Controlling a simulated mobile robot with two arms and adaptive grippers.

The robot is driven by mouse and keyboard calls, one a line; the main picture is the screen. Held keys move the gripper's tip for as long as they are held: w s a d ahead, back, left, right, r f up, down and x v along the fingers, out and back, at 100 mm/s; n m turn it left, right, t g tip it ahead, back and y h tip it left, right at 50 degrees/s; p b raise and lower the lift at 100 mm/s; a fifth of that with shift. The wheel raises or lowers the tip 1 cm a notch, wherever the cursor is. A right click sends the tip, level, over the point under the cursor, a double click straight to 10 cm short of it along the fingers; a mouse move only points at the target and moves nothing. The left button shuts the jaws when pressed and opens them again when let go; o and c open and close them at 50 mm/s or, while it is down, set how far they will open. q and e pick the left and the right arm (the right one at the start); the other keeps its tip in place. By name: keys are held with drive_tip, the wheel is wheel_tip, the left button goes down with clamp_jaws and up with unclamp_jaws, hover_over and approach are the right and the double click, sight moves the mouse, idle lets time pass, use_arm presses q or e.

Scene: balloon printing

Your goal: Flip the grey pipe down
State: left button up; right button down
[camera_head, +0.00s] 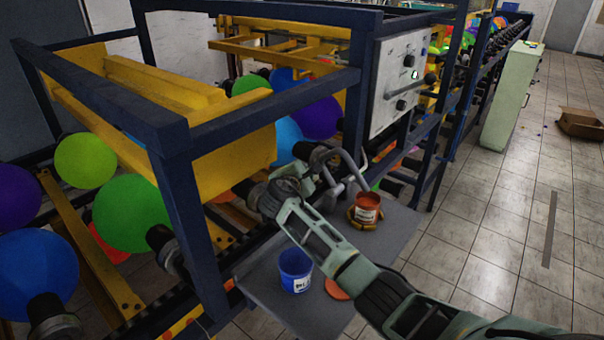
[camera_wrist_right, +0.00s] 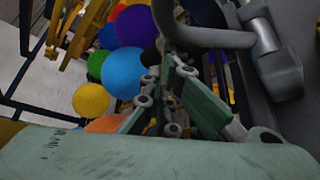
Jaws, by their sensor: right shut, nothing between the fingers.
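The grey pipe (camera_head: 352,162) is a bent tube standing up by the machine frame, above the grey shelf. It also shows large at the top right of the right wrist view (camera_wrist_right: 205,36), running into a thick grey joint. My right gripper (camera_head: 284,203) reaches in from the lower right and is shut and empty. Its tips are left of the pipe, near a black balloon holder, and look apart from it. The tips are partly hard to make out against the dark machine. My left gripper is not in view.
The grey shelf (camera_head: 405,232) holds a blue bucket (camera_head: 295,270), an orange-red bucket (camera_head: 367,208) and an orange disc (camera_head: 337,289). A dark blue frame (camera_head: 190,220) and several balloons are at left. A control panel (camera_head: 402,75) stands behind. Tiled floor at right is mostly clear.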

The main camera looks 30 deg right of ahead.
sight(323, 157)
drive_tip(key=s+r+m+t+b, duration=0.1)
drive_tip(key=s+d+r+m+t+b, duration=0.1)
drive_tip(key=m+b, duration=0.1)
drive_tip(key=s+r+m+t+b, duration=0.1)
drive_tip(key=s+b, duration=0.1)
drive_tip(key=shift+d+h, duration=0.35)
drive_tip(key=shift+h, duration=0.05)
drive_tip(key=shift+s+d+r+m+b, duration=0.25)
drive_tip(key=shift+s+m+b, duration=0.3)
drive_tip(key=shift+b, duration=0.4)
drive_tip(key=shift+s+d+r+m+t+h+b, duration=0.1)
drive_tip(key=shift+s+r+m+t+h+b, duration=0.2)
drive_tip(key=shift+m+t+b, duration=0.2)
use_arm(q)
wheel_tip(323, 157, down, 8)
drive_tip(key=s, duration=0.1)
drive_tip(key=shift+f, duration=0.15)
use_arm(e)
drive_tip(key=shift+r, duration=0.1)
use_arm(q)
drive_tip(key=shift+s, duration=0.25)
